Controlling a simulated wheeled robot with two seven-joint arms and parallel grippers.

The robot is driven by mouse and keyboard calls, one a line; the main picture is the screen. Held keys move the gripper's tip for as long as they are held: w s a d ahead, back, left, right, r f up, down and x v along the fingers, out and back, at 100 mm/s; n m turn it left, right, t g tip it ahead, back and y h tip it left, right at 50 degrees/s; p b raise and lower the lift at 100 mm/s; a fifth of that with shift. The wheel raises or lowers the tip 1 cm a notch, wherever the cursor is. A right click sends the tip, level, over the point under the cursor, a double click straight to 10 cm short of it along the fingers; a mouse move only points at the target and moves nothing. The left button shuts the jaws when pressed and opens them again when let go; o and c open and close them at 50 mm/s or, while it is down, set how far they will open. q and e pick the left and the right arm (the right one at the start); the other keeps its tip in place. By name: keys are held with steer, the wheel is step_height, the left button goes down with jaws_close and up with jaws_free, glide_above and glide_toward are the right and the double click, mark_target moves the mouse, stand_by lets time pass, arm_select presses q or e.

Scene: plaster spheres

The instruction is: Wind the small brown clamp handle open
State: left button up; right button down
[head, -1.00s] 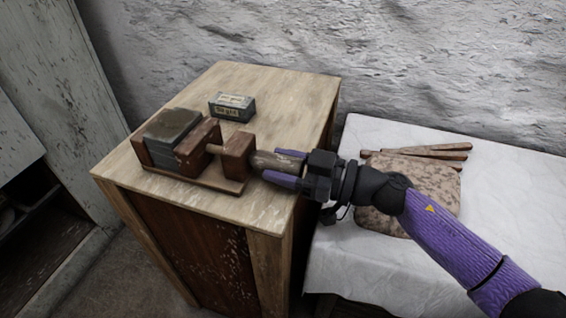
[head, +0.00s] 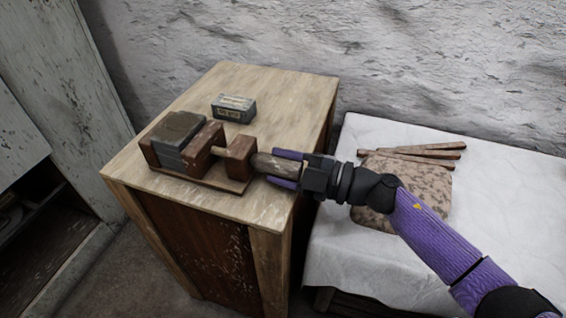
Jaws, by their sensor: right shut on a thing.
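The brown wooden clamp (head: 241,159) stands on the near part of a wooden cabinet top, with a grey block (head: 180,132) between its brown jaws. Its short brown handle (head: 272,163) sticks out to the right. My right gripper (head: 285,168) comes from the right with its purple fingers around the handle and is shut on it. The fingers hide the outer end of the handle. My left gripper is not in view.
A small labelled grey box (head: 234,109) lies behind the clamp on the cabinet top (head: 285,95). On the right, a white-covered bed or table (head: 500,200) holds a speckled cushion-like thing (head: 433,183) and several brown sticks (head: 432,147). A rough wall stands behind.

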steer(key=n, duration=0.3)
steer(key=shift+n, duration=0.4)
steer(key=n, duration=0.2)
steer(key=shift+n, duration=0.3)
steer(key=n+b, duration=0.1)
steer(key=n, duration=0.1)
steer(key=shift+n, duration=0.4)
steer(key=n+b, duration=0.1)
steer(key=n, duration=0.2)
steer(key=shift+f+n, duration=0.1)
steer(key=shift+n, duration=0.3)
steer(key=n+b, duration=0.1)
steer(key=n, duration=0.1)
steer(key=shift+n, duration=0.3)
steer(key=n+b, duration=0.2)
steer(key=n, duration=0.2)
steer(key=shift+s+n+g, duration=0.1)
steer(key=shift+n+g, duration=0.3)
steer(key=n+b, duration=0.1)
steer(key=n, duration=0.2)
steer(key=shift+b, duration=0.3)
steer(key=shift+n+b, duration=0.5)
steer(key=shift+n, duration=0.6)
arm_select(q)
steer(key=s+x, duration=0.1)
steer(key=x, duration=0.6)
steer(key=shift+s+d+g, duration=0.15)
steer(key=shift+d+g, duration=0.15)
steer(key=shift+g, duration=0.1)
